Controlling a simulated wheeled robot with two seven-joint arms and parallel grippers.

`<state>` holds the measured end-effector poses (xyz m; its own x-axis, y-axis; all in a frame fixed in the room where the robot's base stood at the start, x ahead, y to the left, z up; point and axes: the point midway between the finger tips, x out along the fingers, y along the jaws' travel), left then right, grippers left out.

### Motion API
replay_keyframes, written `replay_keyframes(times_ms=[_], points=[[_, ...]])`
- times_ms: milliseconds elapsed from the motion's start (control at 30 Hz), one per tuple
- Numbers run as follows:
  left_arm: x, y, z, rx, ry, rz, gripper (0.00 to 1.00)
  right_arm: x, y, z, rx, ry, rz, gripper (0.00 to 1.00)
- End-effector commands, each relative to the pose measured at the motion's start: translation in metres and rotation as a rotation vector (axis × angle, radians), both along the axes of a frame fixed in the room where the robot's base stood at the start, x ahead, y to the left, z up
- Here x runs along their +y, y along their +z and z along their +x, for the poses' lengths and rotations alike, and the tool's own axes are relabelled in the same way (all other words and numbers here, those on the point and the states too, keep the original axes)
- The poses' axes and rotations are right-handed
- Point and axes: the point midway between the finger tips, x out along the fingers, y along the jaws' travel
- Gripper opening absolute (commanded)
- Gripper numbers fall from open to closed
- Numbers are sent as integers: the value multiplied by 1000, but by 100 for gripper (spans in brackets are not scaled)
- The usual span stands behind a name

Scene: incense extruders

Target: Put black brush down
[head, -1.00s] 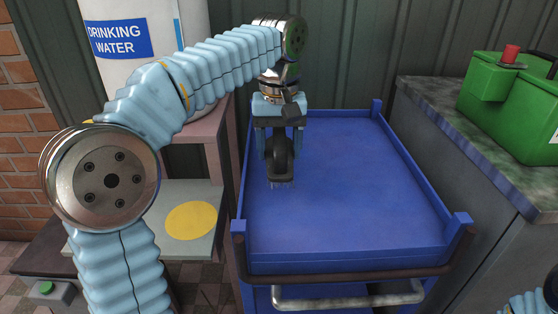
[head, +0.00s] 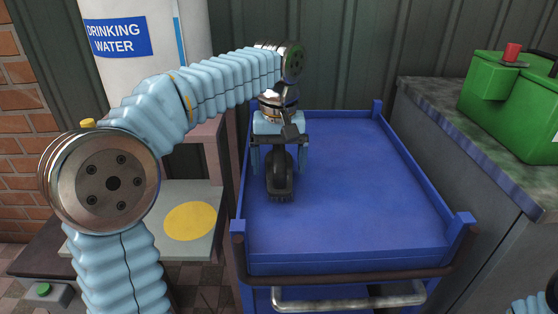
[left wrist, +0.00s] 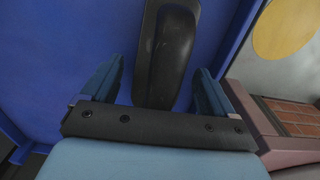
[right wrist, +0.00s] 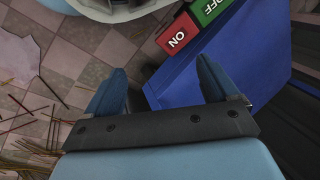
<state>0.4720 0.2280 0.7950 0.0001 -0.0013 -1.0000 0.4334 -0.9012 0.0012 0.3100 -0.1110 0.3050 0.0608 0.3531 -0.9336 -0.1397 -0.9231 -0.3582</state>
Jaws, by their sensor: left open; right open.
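The black brush (head: 281,178) rests on the blue tray top of the cart (head: 360,190), towards its left side, with its bristle end nearest me. My left gripper (head: 280,165) is open above it, with one finger on each side of the brush and a gap to it. In the left wrist view the brush (left wrist: 166,50) lies between the spread fingers, and blue tray surface shows on both sides of it. My right gripper (right wrist: 165,85) is open and empty in the right wrist view, away from the tray top.
Raised blue edges and a dark handle bar (head: 350,277) bound the cart. A green machine (head: 515,105) stands on the counter at the right. A grey platform with a yellow disc (head: 190,221) is at the left. Red and green ON/OFF buttons (right wrist: 178,35) show near the right gripper.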

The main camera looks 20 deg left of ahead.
Motion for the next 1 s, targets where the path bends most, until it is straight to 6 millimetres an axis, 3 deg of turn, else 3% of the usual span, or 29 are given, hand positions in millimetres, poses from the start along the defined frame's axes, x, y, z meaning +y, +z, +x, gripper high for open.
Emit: replay_keyframes(times_ms=[233,500,700,1000], points=[[0,16,1,-2,0,0,87,1,6,-1,1,3,2,87],[0,79,1,-4,1,-1,87,3,25,-1,2,7,5,87],[0,113,1,-2,0,0,87,4,36,-1,3,9,7,87],[0,123,0,0,-1,1,87,4,38,-1,3,10,7,87]])
